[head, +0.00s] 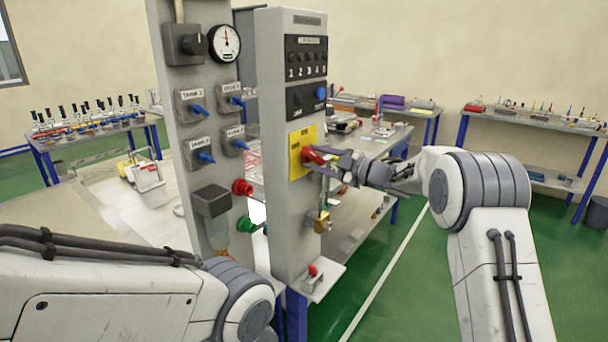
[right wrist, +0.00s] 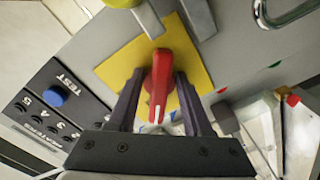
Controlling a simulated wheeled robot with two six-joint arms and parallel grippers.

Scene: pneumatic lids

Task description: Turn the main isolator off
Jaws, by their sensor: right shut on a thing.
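The main isolator is a red rotary handle (head: 314,154) on a yellow plate (head: 296,168) on the front face of the right grey column. In the head view the handle points right and slightly down. Small labels sit above and left of it on the plate. My right gripper (head: 325,161) is at the handle. In the right wrist view the red handle (right wrist: 160,82) stands between the two dark fingers, which are shut on it, with the yellow plate (right wrist: 198,72) behind. My left arm shows at the lower left, but its gripper is out of view.
A brass padlock (head: 320,220) hangs just below the isolator. A small shelf with a red knob (head: 313,270) juts out lower down. The left column carries a gauge (head: 224,42), blue valve levers (head: 207,156) and red and green knobs. Green floor is free to the right.

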